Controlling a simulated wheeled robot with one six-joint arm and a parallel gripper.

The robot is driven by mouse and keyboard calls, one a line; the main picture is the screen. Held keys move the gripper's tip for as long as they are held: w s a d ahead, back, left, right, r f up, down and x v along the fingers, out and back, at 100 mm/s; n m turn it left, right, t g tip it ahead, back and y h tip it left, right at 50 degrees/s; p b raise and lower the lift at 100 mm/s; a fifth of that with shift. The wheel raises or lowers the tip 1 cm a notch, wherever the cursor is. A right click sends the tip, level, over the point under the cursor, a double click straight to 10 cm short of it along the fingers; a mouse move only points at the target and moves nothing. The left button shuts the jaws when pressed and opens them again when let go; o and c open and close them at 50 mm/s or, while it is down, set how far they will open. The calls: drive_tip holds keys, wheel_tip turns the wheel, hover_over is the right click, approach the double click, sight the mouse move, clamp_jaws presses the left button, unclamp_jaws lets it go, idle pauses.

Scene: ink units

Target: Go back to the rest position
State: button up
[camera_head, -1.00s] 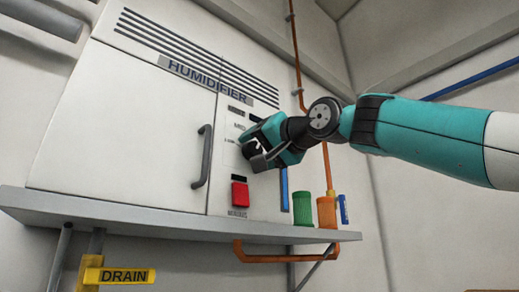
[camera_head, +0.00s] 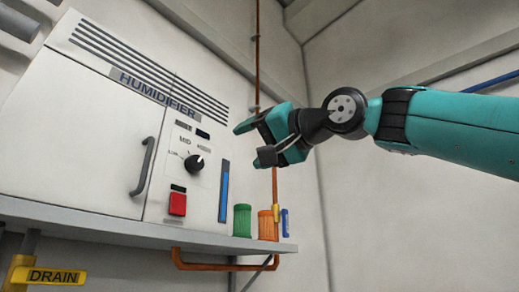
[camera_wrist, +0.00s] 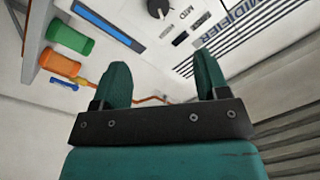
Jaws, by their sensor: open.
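My gripper (camera_head: 246,140) is in the air to the right of the humidifier (camera_head: 95,120), apart from its front panel. Its two teal fingers stand apart with nothing between them in the wrist view (camera_wrist: 165,90). The black dial (camera_head: 194,163) on the humidifier's panel is in plain view, its white pointer turned to the upper right. The dial also shows at the top of the wrist view (camera_wrist: 157,8). Below the dial is a red switch (camera_head: 177,204). A blue level strip (camera_head: 224,191) is to the right of it.
A grey shelf (camera_head: 130,229) runs under the humidifier. A green container (camera_head: 242,220), an orange one (camera_head: 267,225) and a small blue one (camera_head: 285,222) stand at its right end. A copper pipe (camera_head: 257,50) runs up the wall behind my gripper. A yellow DRAIN handle (camera_head: 50,276) is low left.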

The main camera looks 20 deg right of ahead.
drive_tip(key=shift+s+d, duration=0.3)
drive_tip(key=shift+d, duration=0.15)
